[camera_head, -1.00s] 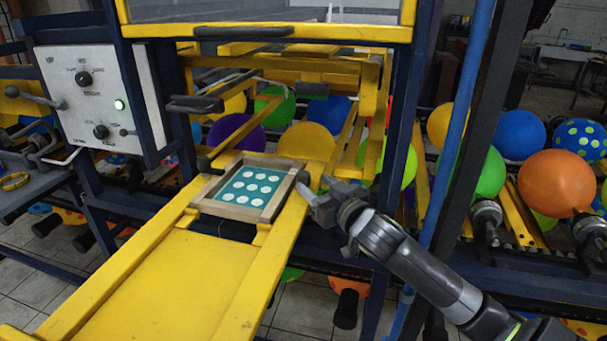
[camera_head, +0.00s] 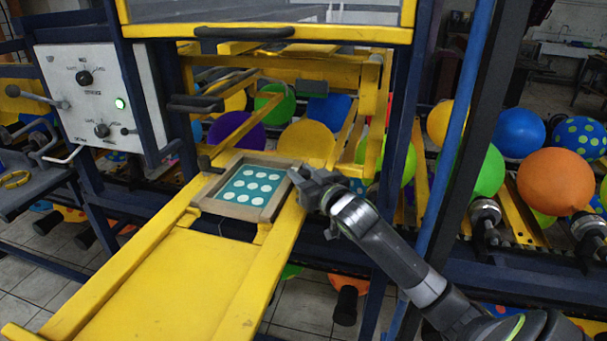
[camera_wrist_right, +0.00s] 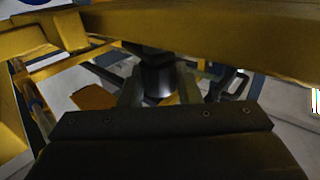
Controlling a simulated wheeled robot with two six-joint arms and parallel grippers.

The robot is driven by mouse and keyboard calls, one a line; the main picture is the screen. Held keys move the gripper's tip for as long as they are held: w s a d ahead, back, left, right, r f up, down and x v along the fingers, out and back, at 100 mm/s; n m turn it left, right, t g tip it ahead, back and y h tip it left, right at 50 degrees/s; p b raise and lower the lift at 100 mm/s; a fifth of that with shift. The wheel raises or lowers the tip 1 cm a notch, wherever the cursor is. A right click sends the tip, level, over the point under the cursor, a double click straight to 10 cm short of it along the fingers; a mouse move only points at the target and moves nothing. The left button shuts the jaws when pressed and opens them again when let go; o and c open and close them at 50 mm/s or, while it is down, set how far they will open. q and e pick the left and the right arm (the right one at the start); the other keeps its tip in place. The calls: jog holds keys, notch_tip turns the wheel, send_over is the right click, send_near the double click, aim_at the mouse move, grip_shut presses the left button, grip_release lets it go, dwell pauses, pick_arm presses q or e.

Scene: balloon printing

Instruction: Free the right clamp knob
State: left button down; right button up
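The screen frame (camera_head: 281,178), a wooden frame around a teal sheet with white dots, sits between the yellow rails. A dark left clamp knob (camera_head: 206,163) shows at its left side. My right gripper (camera_head: 303,181) is at the right side of the frame, over the right rail, and hides the right clamp knob in the head view. In the right wrist view, a dark round knob (camera_wrist_right: 158,82), seemingly the right clamp knob, is between my two spread fingers, below a yellow beam. Narrow gaps seem to show on both sides of it. My left gripper is not in view.
The yellow rail (camera_head: 262,262) runs beside my right gripper. A blue post (camera_head: 455,135) stands close to my right arm. A white control panel (camera_head: 100,95) is at the left.

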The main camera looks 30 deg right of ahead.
jog(key=c, duration=0.3)
jog(key=shift+r+m+h+p, duration=0.1)
jog(key=shift+m+h+p, duration=0.5)
jog(key=shift+h+p, duration=0.25)
jog(key=shift+m+g+h, duration=0.3)
jog(key=shift+m+h, duration=0.6)
jog(key=shift+h, duration=0.55)
jog(key=o, duration=0.9)
jog(key=shift+o, duration=0.2)
